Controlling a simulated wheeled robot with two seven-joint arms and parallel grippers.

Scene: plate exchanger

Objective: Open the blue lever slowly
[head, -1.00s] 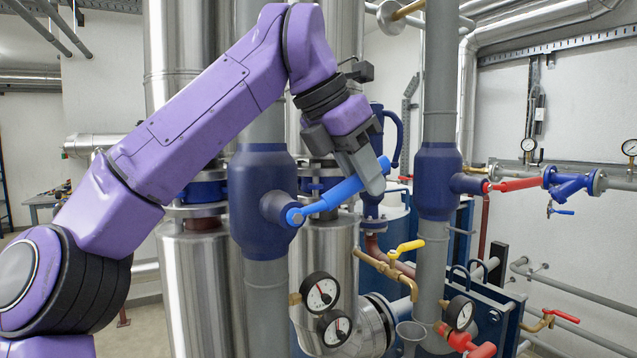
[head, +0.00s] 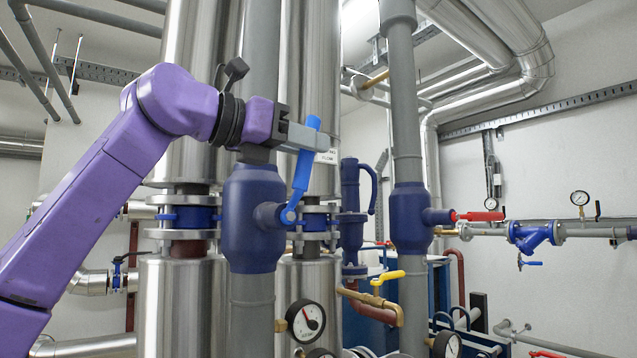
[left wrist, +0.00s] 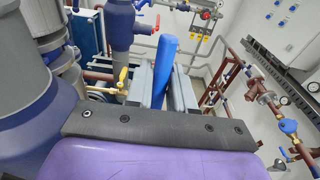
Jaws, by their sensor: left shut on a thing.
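The blue lever (head: 301,172) sits on the dark blue valve body (head: 250,215) on the grey vertical pipe. It points up and slightly right from its pivot, nearly in line with the pipe. My left gripper (head: 308,142) is shut on the lever's upper part. In the left wrist view the blue lever (left wrist: 166,72) stands between my two gripper fingers (left wrist: 161,85). My right gripper is not in view.
A second blue valve (head: 408,215) with a red lever (head: 480,216) stands to the right. A yellow handle (head: 387,277) and a pressure gauge (head: 305,321) are lower down. Steel columns (head: 190,310) stand close behind my arm.

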